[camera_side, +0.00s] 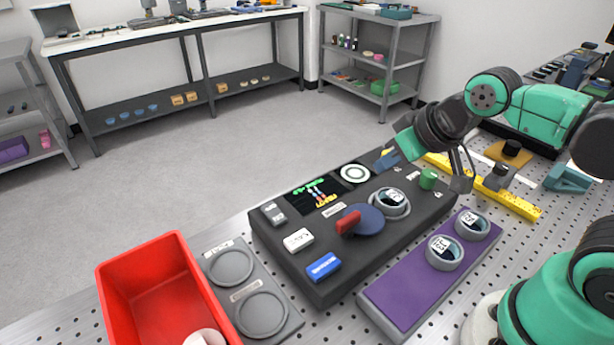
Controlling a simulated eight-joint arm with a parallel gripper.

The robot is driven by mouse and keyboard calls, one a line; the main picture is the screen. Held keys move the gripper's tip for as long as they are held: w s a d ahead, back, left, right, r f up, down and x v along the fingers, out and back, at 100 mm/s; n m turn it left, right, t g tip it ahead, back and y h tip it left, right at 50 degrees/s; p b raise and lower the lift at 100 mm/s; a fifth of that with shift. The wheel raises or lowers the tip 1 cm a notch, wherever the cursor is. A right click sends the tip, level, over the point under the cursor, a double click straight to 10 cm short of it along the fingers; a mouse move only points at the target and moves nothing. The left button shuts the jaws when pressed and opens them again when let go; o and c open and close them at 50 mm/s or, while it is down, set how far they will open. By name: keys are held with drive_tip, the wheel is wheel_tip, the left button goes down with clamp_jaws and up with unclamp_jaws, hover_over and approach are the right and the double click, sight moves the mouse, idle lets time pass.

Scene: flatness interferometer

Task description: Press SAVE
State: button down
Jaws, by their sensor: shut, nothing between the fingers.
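The dark console (315,285) lies on the perforated bench in the middle of the picture. On its near left side are a grey button (273,213), a white button (298,240) and a blue button (323,267). Their lettering is too small to read, so I cannot tell which is SAVE. The console also has a screen (322,194) with coloured marks and a round target display (355,173).
A red knob (348,222), a round holder (392,203) and a green knob (428,179) stand up from the console. A purple tray (405,290) with two rings is at right. A red bin (150,275) and a grey two-ring plate (290,325) are left. A yellow bar (520,207) lies behind.

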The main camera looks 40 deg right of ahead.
wheel_tip(320, 180, up, 2)
drive_tip(key=n+t+y, duration=0.2)
drive_tip(key=n, duration=0.9)
hover_over(304, 241)
drive_tip(key=shift+f, duration=4.35)
drive_tip(key=shift+f, duration=0.1)
drive_tip(key=shift+f, duration=0.35)
